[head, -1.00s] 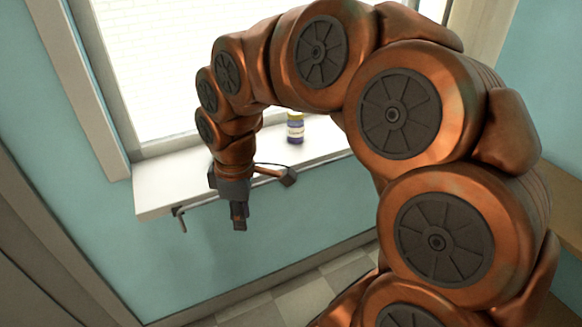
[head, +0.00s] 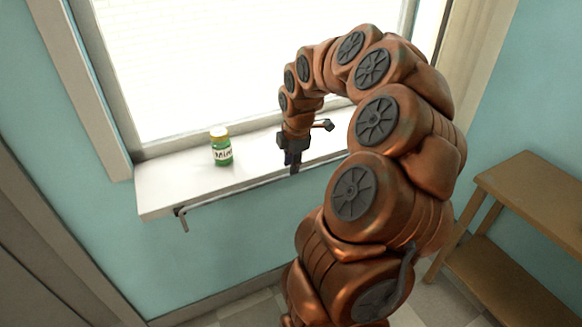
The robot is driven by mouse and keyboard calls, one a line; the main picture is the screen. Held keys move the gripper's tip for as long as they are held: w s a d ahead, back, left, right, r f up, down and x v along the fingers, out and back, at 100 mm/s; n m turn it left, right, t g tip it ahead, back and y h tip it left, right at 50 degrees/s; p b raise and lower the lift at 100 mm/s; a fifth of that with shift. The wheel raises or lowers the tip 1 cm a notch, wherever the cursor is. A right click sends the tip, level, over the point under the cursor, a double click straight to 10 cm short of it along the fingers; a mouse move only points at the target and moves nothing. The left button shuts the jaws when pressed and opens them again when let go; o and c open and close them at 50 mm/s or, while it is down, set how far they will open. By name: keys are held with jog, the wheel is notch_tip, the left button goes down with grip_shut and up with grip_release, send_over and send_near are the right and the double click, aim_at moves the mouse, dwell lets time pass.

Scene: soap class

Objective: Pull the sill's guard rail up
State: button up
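The guard rail (head: 235,194) is a thin dark bar along the front edge of the white window sill (head: 165,195). Its left end has a bracket and a short arm that hangs down against the blue wall. Its right part is hidden behind my arm. My gripper (head: 294,168) points down at the sill's front edge, right over the line of the rail. The fingers look small and dark, so I cannot tell whether they are open or shut, or whether they touch the rail.
A green jar (head: 221,150) with a yellow lid stands on the sill, left of my gripper. The window (head: 220,70) is behind. A wooden shelf unit (head: 525,190) stands at the right. The wall and floor below the sill's left part are clear.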

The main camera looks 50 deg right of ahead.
jog(key=shift+w+d+f, duration=0.1)
jog(key=shift+w+f, duration=0.05)
jog(key=shift+f, duration=0.6)
jog(key=shift+w+d+f, duration=0.1)
jog(key=shift+w+f, duration=0.05)
jog(key=shift+f, duration=0.6)
jog(key=shift+a, duration=0.1)
jog(key=shift+c, duration=0.2)
grip_shut()
